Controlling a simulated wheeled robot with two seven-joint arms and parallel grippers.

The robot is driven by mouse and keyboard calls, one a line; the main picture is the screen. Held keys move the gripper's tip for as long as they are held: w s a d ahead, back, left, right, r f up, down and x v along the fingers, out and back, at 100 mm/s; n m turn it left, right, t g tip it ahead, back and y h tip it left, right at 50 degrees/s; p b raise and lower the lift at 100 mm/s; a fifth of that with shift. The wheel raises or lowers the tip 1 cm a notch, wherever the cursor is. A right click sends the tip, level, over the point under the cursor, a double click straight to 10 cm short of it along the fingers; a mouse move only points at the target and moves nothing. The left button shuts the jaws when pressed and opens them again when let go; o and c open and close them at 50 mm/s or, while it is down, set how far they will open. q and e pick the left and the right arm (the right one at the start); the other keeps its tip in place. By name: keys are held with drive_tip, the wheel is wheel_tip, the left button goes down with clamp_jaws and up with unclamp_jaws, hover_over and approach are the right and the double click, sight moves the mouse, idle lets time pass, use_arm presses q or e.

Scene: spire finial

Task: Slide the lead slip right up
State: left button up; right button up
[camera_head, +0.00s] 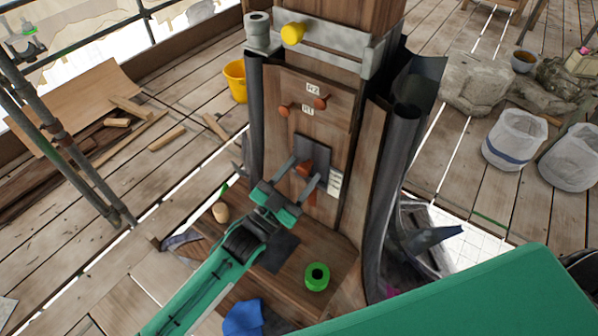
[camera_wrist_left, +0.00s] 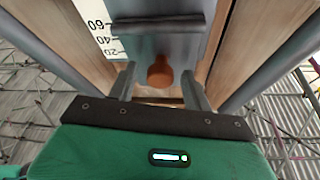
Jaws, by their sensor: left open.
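The lead slip (camera_head: 316,150) is a dark grey plate on the front of the wooden post. It shows in the left wrist view as a grey sheet (camera_wrist_left: 135,48) with a darker crossbar above its knob. An orange-brown knob (camera_head: 305,168) sticks out low on the slip; it shows centrally in the left wrist view (camera_wrist_left: 160,71). My left gripper (camera_head: 302,174) is open, its fingers to either side of the knob, with gaps visible in the wrist view (camera_wrist_left: 159,76). A numbered scale (camera_wrist_left: 103,33) stands left of the slip there. My right gripper is out of view.
Two knobs on a wooden panel, labelled R2 (camera_head: 313,88) and R1 (camera_head: 307,110), sit above the slip. A green ring (camera_head: 317,277) lies on the wooden step below. Dark curved sheets flank the post. A yellow bucket (camera_head: 237,80) stands behind left.

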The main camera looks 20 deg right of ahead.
use_arm(q)
drive_tip(key=shift+c, duration=1.3)
clamp_jaws()
wheel_tip(320, 180, up, 6)
drive_tip(key=p, duration=0.3)
drive_tip(key=shift+r, duration=0.2)
drive_tip(key=shift+o, duration=0.4)
unclamp_jaws()
drive_tip(key=shift+o, duration=0.9)
drive_tip(key=shift+f, duration=0.15)
drive_tip(key=shift+f, duration=0.1)
